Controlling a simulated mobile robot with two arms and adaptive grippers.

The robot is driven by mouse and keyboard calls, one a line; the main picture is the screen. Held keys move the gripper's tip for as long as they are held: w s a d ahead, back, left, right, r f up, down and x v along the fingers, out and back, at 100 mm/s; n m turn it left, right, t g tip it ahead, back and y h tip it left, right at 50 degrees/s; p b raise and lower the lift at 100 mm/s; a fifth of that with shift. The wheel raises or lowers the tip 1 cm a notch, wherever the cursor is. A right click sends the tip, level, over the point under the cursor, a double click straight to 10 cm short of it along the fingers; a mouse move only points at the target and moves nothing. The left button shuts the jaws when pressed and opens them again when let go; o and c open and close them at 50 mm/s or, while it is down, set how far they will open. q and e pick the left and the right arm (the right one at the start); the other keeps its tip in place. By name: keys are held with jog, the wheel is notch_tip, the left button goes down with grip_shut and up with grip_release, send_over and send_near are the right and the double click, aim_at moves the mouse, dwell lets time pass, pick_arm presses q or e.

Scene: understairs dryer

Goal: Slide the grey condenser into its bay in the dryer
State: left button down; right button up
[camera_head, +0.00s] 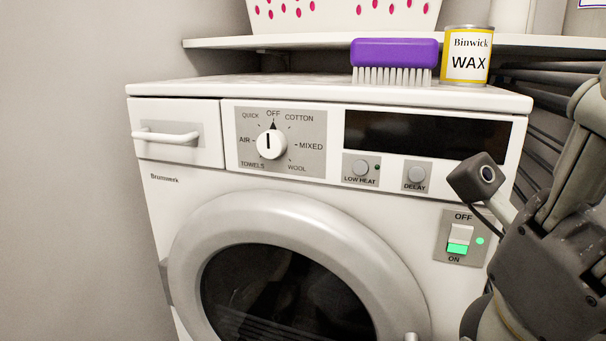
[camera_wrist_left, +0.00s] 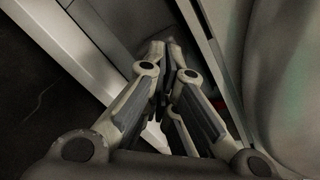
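The dryer (camera_head: 330,195) fills the middle of the head view, with its round door (camera_head: 285,290) shut. I cannot make out the grey condenser or its bay in either view; the dryer's lower part is below the head view's edge. My left gripper (camera_wrist_left: 166,48) shows only in the left wrist view. Its fingertips are together or nearly so, and I see nothing clearly held between them. Pale panels and dark gaps lie beyond the tips, too dim to identify. My right arm comes in at the right of the head view, in front of the dryer's right side; its fingertips are not visible.
A purple brush (camera_head: 394,53) and a wax tin (camera_head: 467,56) stand on the dryer top. A shelf (camera_head: 225,43) behind carries a white basket (camera_head: 345,14) with pink holes. A grey wall (camera_head: 70,180) is at the left. The rocker switch (camera_head: 460,238) shows green.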

pick_arm(q)
jog(key=shift+w+d, duration=0.2)
jog(key=shift+w, duration=0.3)
jog(key=shift+w+d, duration=0.1)
jog(key=shift+w, duration=0.2)
jog(key=shift+w+d, duration=0.15)
jog(key=shift+w, duration=0.35)
jog(key=shift+s+a, duration=0.2)
jog(key=shift+s, duration=0.45)
jog(key=shift+s+a, duration=0.25)
jog(key=shift+s, duration=0.35)
jog(key=shift+s+a, duration=0.2)
jog(key=shift+s, duration=0.45)
jog(key=shift+s, duration=0.1)
